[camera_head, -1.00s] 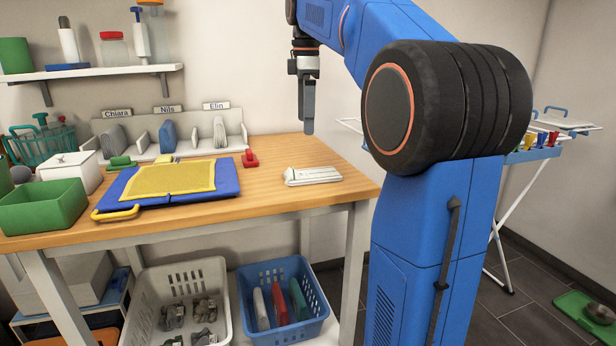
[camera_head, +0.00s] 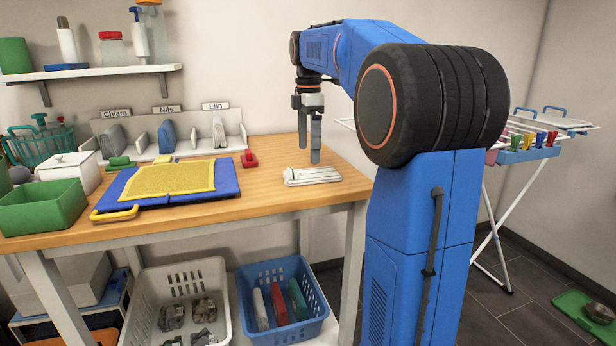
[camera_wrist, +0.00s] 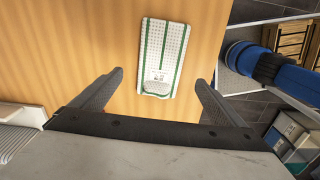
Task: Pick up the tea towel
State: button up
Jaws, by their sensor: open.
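The tea towel (camera_head: 312,176) is a flat folded white cloth lying on the wooden table near its right end. My gripper (camera_head: 309,157) points down above the table, just above and behind the towel in the head view. In the wrist view the two fingers of my gripper (camera_wrist: 159,78) are spread apart with nothing between them. The towel lies ahead of them, roughly centred between the fingers.
A blue folding board (camera_head: 225,180) with a yellow cloth (camera_head: 168,180) lies left of the towel. A small red object (camera_head: 250,159) sits behind. Named dividers (camera_head: 240,130) stand at the back. A drying rack (camera_head: 500,215) stands right. The table around the towel is clear.

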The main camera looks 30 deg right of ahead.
aim_at(308, 174)
jog(key=shift+a+f, duration=0.1)
jog(key=shift+f, duration=3.3)
jog(key=c, duration=1.2)
